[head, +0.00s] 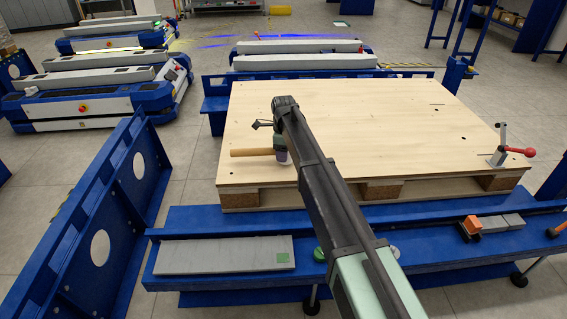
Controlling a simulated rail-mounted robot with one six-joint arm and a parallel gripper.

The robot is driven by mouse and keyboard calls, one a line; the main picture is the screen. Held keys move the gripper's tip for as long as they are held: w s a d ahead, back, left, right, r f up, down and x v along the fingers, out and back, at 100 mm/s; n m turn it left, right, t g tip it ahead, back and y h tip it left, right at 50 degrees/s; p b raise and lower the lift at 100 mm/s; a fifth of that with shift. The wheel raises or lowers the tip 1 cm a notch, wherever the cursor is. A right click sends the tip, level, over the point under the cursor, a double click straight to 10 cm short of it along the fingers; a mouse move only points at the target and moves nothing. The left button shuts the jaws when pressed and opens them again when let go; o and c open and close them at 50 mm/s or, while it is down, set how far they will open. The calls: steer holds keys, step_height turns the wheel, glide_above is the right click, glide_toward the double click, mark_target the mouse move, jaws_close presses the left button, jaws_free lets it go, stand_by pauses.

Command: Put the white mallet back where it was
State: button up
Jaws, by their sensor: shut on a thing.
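A tan wooden handle (251,152), taken as the white mallet's, sticks out to the left from my gripper (281,156) over the left front part of a pale wooden pallet top (370,115). My gripper is shut on it. My arm hides the other end, so no white head shows. Whether the mallet touches the board or hangs just above it, I cannot tell.
A toggle clamp (501,150) with a red handle stands at the pallet's right edge. The blue front ledge (420,240) bears a grey plate (215,256) and an orange-ended tool (470,228). A blue frame (95,225) rises at left. Much of the board is bare.

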steer(key=shift+f, duration=0.9)
steer(key=shift+r, duration=0.3)
steer(key=shift+f, duration=0.25)
steer(key=o, duration=1.1)
steer(key=shift+r, duration=0.1)
step_height(320, 180, up, 13)
steer(key=p, duration=1.2)
steer(key=shift+p, duration=0.3)
steer(key=shift+f, duration=0.25)
steer(key=shift+f, duration=0.1)
